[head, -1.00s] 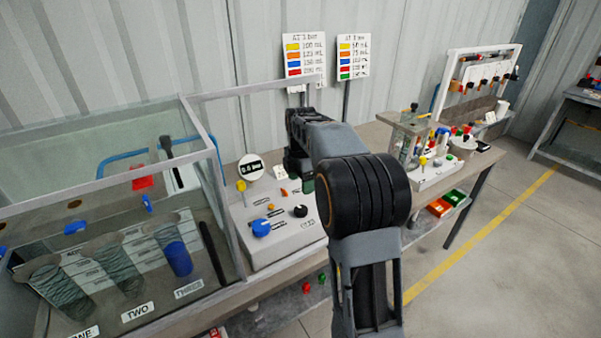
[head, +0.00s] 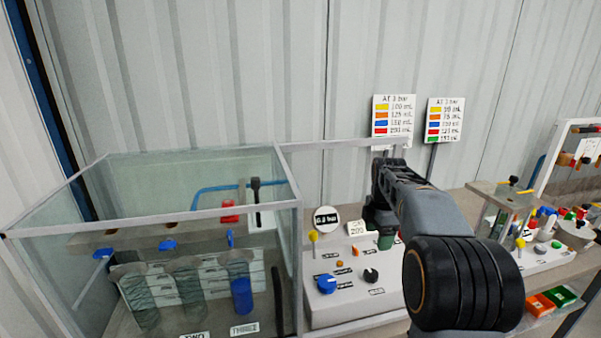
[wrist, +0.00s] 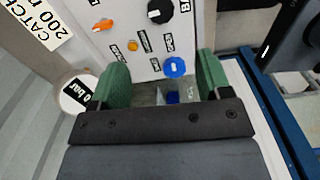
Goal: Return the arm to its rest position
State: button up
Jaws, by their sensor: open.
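My gripper (wrist: 160,88) shows in the wrist view with its two green fingers spread apart and nothing between them. In the head view my arm reaches out over the right side of the white control panel (head: 325,305); the green fingertips show only in part behind the dark wrist, above the panel's back right. The panel also shows in the wrist view (wrist: 125,20), beyond the fingers, with a blue knob (wrist: 175,67), a black knob (wrist: 160,10) and an orange knob (wrist: 103,25).
A glass tank (head: 190,215) with several measuring cylinders, one holding blue liquid (head: 242,295), stands left of the panel. Two colour-coded signs (head: 394,120) (head: 444,120) stand behind. A cluttered bench (head: 560,265) with red and green bins (head: 550,303) lies to the right.

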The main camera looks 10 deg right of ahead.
jog(key=s+a+f+m+t, duration=0.2)
jog(key=s+a+m, duration=0.3)
jog(key=s+m, duration=0.4)
jog(key=s+a+f+m+t, duration=0.2)
jog(key=s+a+m, duration=0.3)
jog(key=s+m, duration=0.4)
jog(key=s, duration=0.4)
jog(key=shift+a+f+m, duration=0.15)
jog(key=shift+a+m, duration=0.15)
jog(key=shift+a, duration=0.05)
jog(key=shift+s, duration=0.1)
jog(key=shift+c, duration=0.5)
dwell(1.9)
